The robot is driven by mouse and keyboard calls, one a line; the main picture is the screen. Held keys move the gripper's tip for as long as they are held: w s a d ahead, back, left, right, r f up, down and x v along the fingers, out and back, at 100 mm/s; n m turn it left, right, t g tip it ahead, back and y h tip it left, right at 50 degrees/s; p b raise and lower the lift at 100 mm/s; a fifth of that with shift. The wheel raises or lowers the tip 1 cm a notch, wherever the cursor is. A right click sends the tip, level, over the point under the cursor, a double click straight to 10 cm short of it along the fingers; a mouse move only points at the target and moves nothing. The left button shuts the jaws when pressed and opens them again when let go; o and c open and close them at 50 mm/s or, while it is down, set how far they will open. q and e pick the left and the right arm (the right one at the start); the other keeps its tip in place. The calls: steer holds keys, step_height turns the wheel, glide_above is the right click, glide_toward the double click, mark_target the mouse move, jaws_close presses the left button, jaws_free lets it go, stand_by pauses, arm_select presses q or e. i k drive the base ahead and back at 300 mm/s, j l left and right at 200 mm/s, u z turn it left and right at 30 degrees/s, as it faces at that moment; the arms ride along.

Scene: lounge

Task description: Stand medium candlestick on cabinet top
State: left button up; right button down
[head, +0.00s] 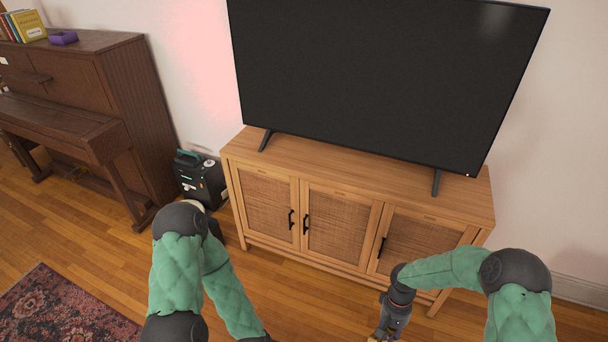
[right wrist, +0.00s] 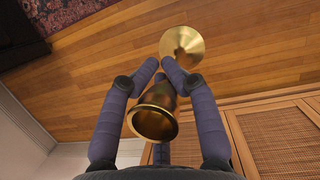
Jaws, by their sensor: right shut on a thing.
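The candlestick (right wrist: 155,122) is brass-gold, with a flared cup towards the camera and a round base (right wrist: 183,46) farther off, over the floor in the right wrist view. My right gripper (right wrist: 160,72) is shut on its stem between the purple-grey fingers. In the head view my right gripper (head: 387,332) is at the bottom edge, in front of the cabinet and below its top, the candlestick almost wholly out of frame. The wooden cabinet (head: 330,162) has a bare strip of top in front of the television. My left arm shows, but its gripper is out of view.
A large television (head: 380,75) stands on the cabinet on two feet. Woven cabinet doors (right wrist: 285,142) show beside the gripper in the right wrist view. A piano (head: 100,90), a black box (head: 200,178) and a rug (head: 60,318) lie to the left.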

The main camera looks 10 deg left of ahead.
mark_target(339, 174)
steer(key=i+j+u, duration=0.1)
steer(key=i+u, duration=0.2)
steer(key=i, duration=0.25)
steer(key=i+u, duration=0.35)
steer(key=i, duration=0.15)
